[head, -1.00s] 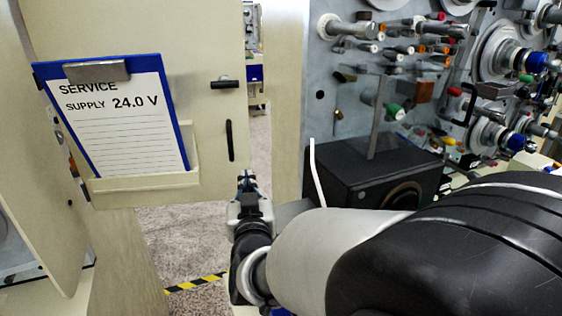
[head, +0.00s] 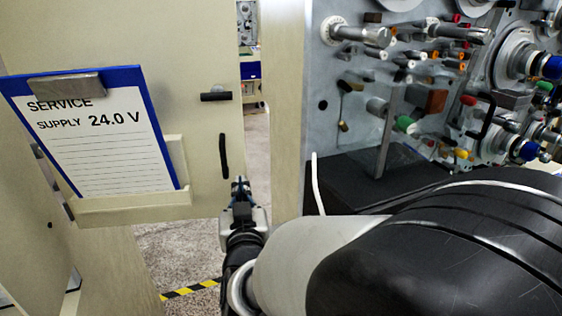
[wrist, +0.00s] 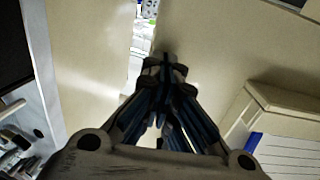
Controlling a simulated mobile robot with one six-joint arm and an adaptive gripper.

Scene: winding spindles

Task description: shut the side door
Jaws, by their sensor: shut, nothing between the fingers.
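The side door (head: 205,50) is a cream panel at the left of the head view, standing ajar. A gap shows between its right edge and the cream post (head: 281,110). It bears a dark latch handle (head: 216,96), a dark upright pull (head: 223,156) and a pocket with a clipboard. My gripper (head: 241,184) is shut and empty, at the door's lower right edge, below and right of the pull. In the wrist view, the fingertips (wrist: 167,64) overlap the door panel (wrist: 235,55) near its edge. I cannot tell whether they touch it.
The clipboard (head: 105,140) reads "Service supply 24.0 V" and sits in the pocket (head: 130,208). Right of the post is a grey machine panel (head: 335,110) crowded with spindles and knobs, above a black box (head: 350,180). Yellow-black tape (head: 195,288) marks the floor.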

